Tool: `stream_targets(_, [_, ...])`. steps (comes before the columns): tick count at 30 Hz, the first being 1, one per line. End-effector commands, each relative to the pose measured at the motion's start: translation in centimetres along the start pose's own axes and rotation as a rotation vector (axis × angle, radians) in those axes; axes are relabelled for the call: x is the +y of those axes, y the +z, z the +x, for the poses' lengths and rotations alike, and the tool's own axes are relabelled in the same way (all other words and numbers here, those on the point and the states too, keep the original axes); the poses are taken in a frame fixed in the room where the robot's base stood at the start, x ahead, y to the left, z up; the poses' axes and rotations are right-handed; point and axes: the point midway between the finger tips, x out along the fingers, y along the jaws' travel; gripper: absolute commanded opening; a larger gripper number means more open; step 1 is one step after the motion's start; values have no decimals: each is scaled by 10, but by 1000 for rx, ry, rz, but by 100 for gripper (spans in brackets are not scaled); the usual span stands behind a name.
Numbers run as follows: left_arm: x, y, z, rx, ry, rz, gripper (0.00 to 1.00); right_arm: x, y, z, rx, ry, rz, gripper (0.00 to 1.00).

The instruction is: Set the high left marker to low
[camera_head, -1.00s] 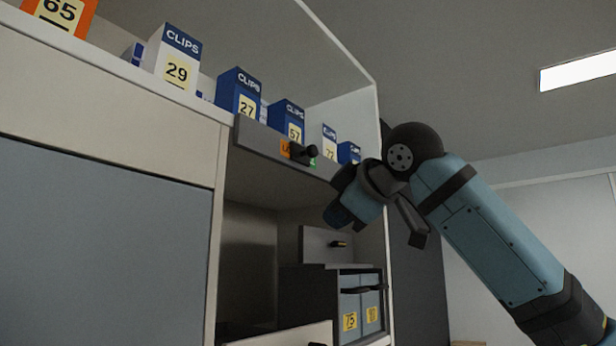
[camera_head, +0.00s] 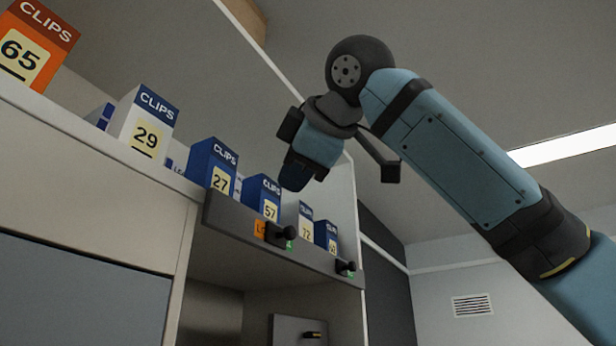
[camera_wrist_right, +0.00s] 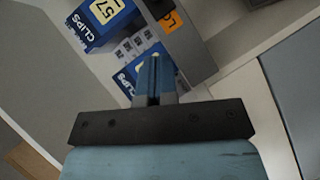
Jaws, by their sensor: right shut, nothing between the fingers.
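The left marker (camera_head: 284,236) is a black knob on the dark rail along the upper shelf's front edge. An orange label (camera_head: 259,229) lies left of it and a green label (camera_head: 290,244) is at its lower right, close to the knob. A second black knob (camera_head: 346,267) with a green label is farther right on the rail. My right gripper (camera_head: 294,180) is above the rail, apart from the knobs, its fingers shut and empty. In the right wrist view, the shut fingers (camera_wrist_right: 155,72) point toward the boxes and rail, with an orange label (camera_wrist_right: 171,20) beyond.
Blue and white CLIPS boxes (camera_head: 212,165) line the shelf behind the rail. An orange box (camera_head: 35,45) stands far left. Grey drawer fronts (camera_head: 85,290) are below. An open compartment lies under the rail. The right side is free.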

Motion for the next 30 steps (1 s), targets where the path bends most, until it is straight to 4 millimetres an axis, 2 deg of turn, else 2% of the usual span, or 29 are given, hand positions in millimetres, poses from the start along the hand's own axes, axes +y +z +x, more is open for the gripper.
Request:
stream_targets(5, [-2,-11,-10,-2,-7,0,43,2,-1,38,-1,-2,1,0])
stream_targets(9, [-3,-15,-13,-3,-11,-4,43,2,16,54,-1,-1,2,0])
stream_targets(15, [-2,-15,-12,-8,-18,-34,43,1,27,65,0,0,2,0])
stream_targets(26, [-5,-16,-6,-6,-23,-37,43,0,29,67,1,0,1,0])
stream_targets(30, [-6,-17,-6,-4,-23,-35,43,4,36,71,0,-1,4,0])
